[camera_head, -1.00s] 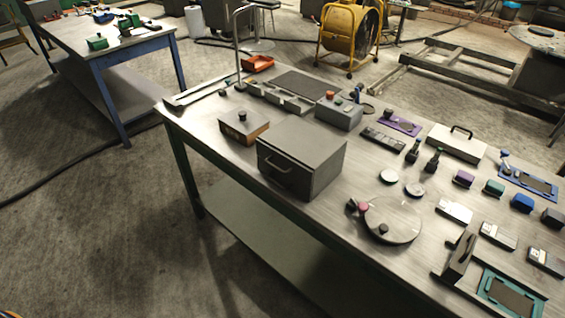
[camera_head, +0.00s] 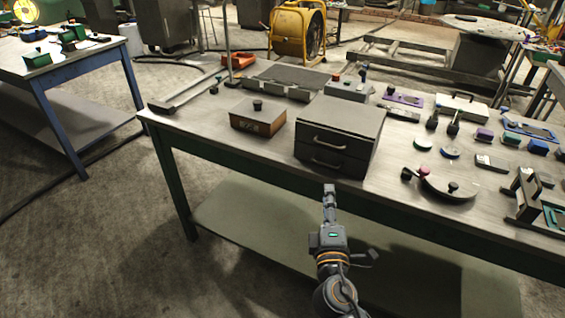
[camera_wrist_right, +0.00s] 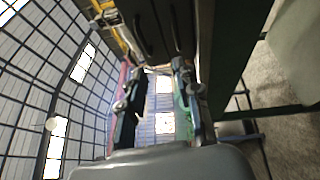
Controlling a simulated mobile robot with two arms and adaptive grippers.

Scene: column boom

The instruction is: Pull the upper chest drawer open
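The dark grey chest (camera_head: 358,118) stands at the front edge of the metal table. My right gripper (camera_head: 329,188) is in front of and below the chest front, apart from both handles. In the right wrist view its two fingers (camera_wrist_right: 158,72) are spread with an empty gap between them. The dark chest front with its handles (camera_wrist_right: 155,30) shows at the top there. My left gripper is not in view.
A wooden-sided box with a black knob (camera_head: 258,117) stands left of the chest. A round plate with knobs (camera_head: 447,186) lies to the right. The table's front edge (camera_head: 250,165) runs just behind my right gripper. Open floor lies in front.

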